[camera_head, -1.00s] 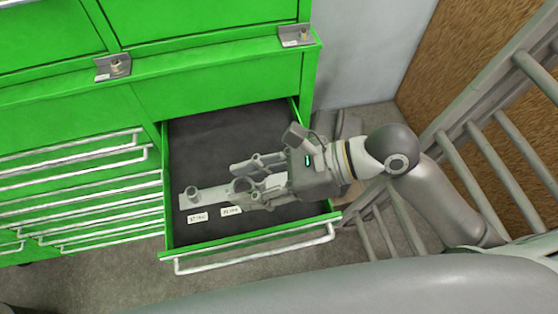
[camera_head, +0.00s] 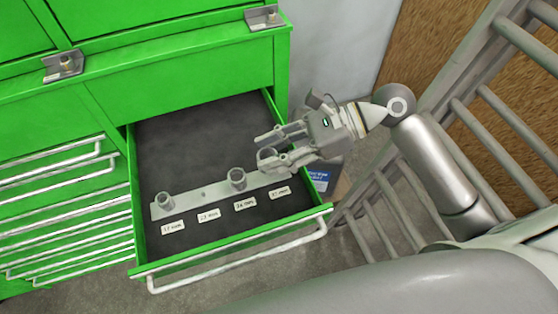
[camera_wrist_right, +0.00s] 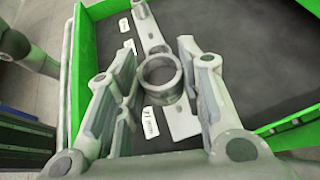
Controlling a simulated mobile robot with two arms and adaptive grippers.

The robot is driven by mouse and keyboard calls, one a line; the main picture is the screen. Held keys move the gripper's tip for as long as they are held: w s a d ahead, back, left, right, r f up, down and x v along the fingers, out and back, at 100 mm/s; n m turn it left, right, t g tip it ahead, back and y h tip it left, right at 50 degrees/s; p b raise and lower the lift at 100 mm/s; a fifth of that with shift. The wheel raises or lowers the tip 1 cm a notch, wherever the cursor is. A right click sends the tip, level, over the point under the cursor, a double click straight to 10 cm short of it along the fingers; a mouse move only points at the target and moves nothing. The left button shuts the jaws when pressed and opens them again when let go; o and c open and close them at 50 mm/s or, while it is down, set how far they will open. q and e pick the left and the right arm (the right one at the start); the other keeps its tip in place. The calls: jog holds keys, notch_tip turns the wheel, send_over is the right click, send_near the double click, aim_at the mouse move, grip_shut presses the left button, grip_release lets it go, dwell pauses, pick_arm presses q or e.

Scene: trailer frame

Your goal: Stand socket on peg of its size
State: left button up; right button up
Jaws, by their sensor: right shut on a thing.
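My right gripper (camera_head: 262,146) is shut on a grey ring-shaped socket (camera_wrist_right: 160,78), whose round open top faces up between the fingers in the right wrist view. The gripper is over the right end of a flat grey rail (camera_head: 205,196) in the open drawer. I cannot tell whether the held socket touches the rail, and any peg beneath it is hidden. One socket (camera_head: 165,203) stands upright at the rail's left end, and another (camera_head: 237,178) stands right of the rail's middle. Between them a small mark or stub shows. My left gripper is not in view.
White size labels (camera_head: 245,204) lie along the front of the rail on the dark drawer floor (camera_head: 200,135). The green drawer front (camera_head: 230,240) and side walls bound the space. Two brackets (camera_head: 62,65) sit on the cabinet ledge. A grey ladder-like frame (camera_head: 480,110) stands right.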

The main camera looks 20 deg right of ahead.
jog(key=shift+w+d+f, duration=0.35)
jog(key=shift+f, duration=0.2)
jog(key=shift+w+d+f, duration=0.1)
jog(key=shift+d+f, duration=0.05)
jog(key=shift+f, duration=1.6)
jog(key=o, duration=1.1)
jog(key=shift+f, duration=0.1)
